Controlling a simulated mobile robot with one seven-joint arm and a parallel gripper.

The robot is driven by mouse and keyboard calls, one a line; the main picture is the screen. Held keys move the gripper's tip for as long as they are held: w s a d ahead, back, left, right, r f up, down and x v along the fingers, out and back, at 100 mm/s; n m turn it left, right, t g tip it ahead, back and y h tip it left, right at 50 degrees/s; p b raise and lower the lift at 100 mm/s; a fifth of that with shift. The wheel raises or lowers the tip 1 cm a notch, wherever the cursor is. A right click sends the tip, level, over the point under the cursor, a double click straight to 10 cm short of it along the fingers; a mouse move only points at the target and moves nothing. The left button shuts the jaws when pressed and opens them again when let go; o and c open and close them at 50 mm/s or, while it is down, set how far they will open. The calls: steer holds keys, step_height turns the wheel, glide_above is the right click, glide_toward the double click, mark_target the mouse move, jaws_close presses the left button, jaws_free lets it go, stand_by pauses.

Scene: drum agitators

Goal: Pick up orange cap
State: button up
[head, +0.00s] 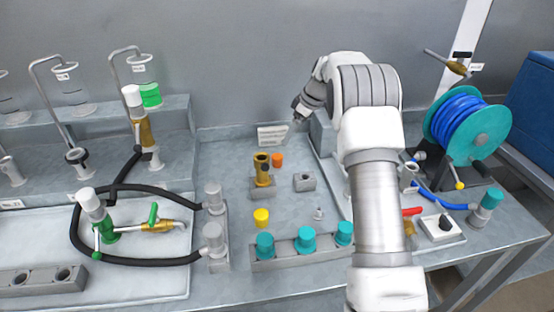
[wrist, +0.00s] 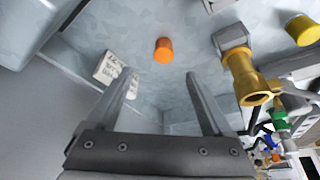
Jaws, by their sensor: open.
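The orange cap (head: 278,160) is a small orange cylinder standing on the grey bench near the back, just right of a brass fitting (head: 262,168). In the wrist view the orange cap (wrist: 164,50) lies ahead of my gripper (wrist: 156,78), between the lines of the two fingers and beyond their tips. My gripper is open and empty, and does not touch the cap. In the head view my gripper (head: 297,117) is small, near the back wall, to the right of the cap and farther back.
A white label (head: 272,136) lies behind the cap. A grey block (head: 304,182) stands to its right front. A yellow cap (head: 261,217) and a rack (head: 278,261) with teal caps are nearer. A blue hose reel (head: 468,122) stands at right. Bench around the cap is partly clear.

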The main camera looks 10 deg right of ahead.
mark_target(279, 156)
steer(key=x, duration=1.1)
steer(key=shift+s+a+f, duration=0.15)
steer(key=shift+s+a, duration=0.15)
steer(key=shift+w+a+f, duration=0.1)
steer(key=shift+w+f, duration=0.1)
steer(key=shift+f, duration=0.25)
jaws_close()
steer(key=shift+r, duration=5.05)
